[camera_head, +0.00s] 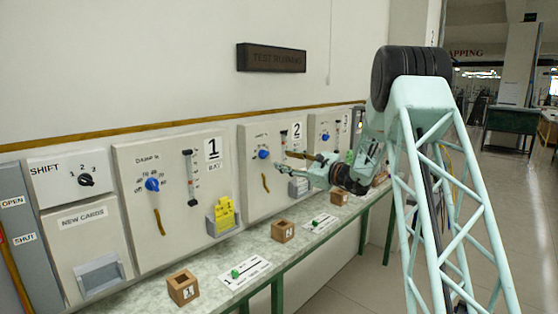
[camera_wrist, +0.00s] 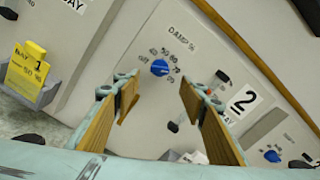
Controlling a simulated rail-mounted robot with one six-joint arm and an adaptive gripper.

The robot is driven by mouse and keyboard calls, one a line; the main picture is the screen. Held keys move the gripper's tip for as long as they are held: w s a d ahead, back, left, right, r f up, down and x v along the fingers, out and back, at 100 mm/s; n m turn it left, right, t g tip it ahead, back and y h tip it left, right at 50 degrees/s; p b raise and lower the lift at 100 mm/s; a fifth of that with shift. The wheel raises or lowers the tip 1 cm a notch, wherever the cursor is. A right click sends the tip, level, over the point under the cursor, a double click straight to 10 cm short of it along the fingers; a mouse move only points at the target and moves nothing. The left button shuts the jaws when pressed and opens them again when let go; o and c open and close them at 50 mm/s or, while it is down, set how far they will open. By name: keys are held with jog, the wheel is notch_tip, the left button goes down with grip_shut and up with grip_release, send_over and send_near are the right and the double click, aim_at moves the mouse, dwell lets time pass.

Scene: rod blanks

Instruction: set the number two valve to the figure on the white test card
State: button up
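The number two panel (camera_head: 255,200) carries a blue valve knob (camera_head: 264,154) with a dial of figures around it; the knob also shows in the wrist view (camera_wrist: 160,67). The dial figures are small, and I cannot tell the exact setting. The number 2 sign (camera_wrist: 242,101) is right of the knob. My gripper (camera_head: 283,165) is in front of this panel. In the wrist view its fingers (camera_wrist: 160,92) are spread wide and empty, with the knob seen between them, apart from both. A pale card holder (camera_head: 299,187) is partly behind my gripper; no figure on its card is readable.
The number one panel (camera_head: 150,215) has its own blue knob and a yellow card (camera_head: 225,213) reading bay 1. Wooden blocks (camera_head: 183,287) and white plates with green pieces (camera_head: 245,272) lie along the counter (camera_head: 215,258). A third panel (camera_head: 322,135) is at right.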

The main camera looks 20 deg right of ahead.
jog(key=shift+v, duration=1.15)
jog(key=shift+a, duration=0.1)
